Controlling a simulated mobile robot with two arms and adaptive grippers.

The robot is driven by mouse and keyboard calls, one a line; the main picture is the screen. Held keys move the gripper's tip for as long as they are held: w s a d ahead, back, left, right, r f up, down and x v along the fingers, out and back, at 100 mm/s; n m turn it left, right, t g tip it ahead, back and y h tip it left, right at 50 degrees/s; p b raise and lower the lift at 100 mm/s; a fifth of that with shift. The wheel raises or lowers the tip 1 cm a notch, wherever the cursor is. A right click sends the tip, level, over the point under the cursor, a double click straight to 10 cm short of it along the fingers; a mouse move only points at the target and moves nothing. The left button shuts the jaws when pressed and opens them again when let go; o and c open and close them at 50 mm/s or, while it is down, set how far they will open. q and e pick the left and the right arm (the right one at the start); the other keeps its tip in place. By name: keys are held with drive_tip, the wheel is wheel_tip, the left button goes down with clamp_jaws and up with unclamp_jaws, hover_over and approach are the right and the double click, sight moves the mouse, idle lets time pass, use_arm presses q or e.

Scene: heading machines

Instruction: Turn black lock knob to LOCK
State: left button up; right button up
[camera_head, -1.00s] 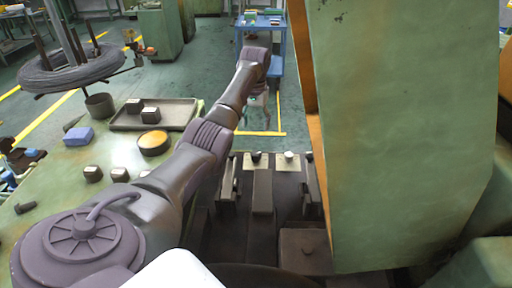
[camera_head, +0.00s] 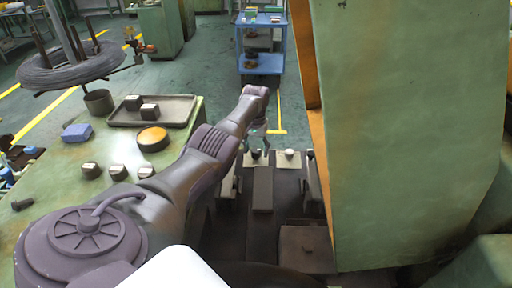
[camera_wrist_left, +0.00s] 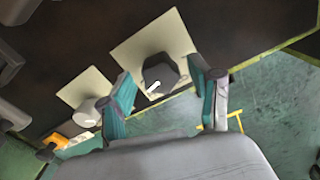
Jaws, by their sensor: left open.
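The black lock knob (camera_wrist_left: 160,73) sits on a pale square plate (camera_wrist_left: 128,50) in the left wrist view, with a short white mark on its face. In the head view the black knob (camera_head: 256,154) is small, just below my left gripper (camera_head: 258,140). In the left wrist view my left gripper (camera_wrist_left: 165,95) is open, its two teal fingers on either side of the knob. I cannot tell whether they touch it. Label text is not readable. My right gripper is not in view.
A white knob (camera_head: 289,153) on its own plate is next to the black one. A large green machine panel (camera_head: 405,130) stands close on the right. A green table (camera_head: 60,200) with a tray (camera_head: 178,112) is on the left. A blue cart (camera_head: 261,64) stands beyond.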

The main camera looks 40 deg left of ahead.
use_arm(q)
drive_tip(key=shift+f, duration=0.15)
drive_tip(key=shift+c, duration=0.4)
drive_tip(key=c, duration=1.1)
drive_tip(key=shift+o, duration=0.2)
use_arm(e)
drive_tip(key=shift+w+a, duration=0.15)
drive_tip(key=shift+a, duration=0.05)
